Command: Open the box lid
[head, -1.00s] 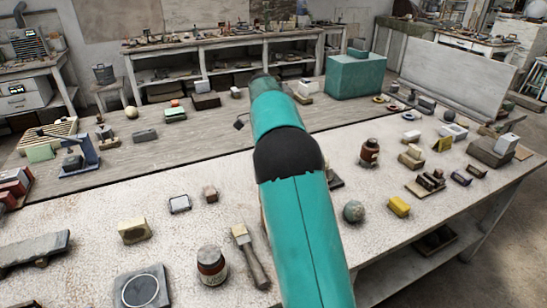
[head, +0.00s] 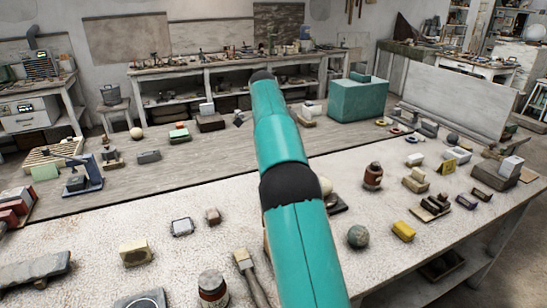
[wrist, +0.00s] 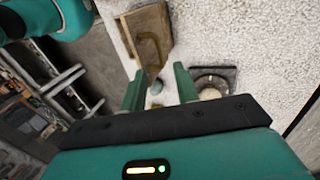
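A teal box (head: 357,100) with a smaller teal block, perhaps a handle, on its flat top stands at the far right side of the table in the head view. Its lid looks closed. I cannot tell for sure that this is the task's box. My gripper (wrist: 159,68) shows in the wrist view with its two green fingers apart and nothing between them. It hangs over the white rough tabletop (wrist: 232,48). In the head view my arm hides the gripper. The teal box is not recognisable in the wrist view.
In the wrist view, a wooden piece (wrist: 148,40) and a dark plate with a pale round thing (wrist: 212,88) lie near the fingers. A grey panel (head: 455,100) stands right of the teal box.

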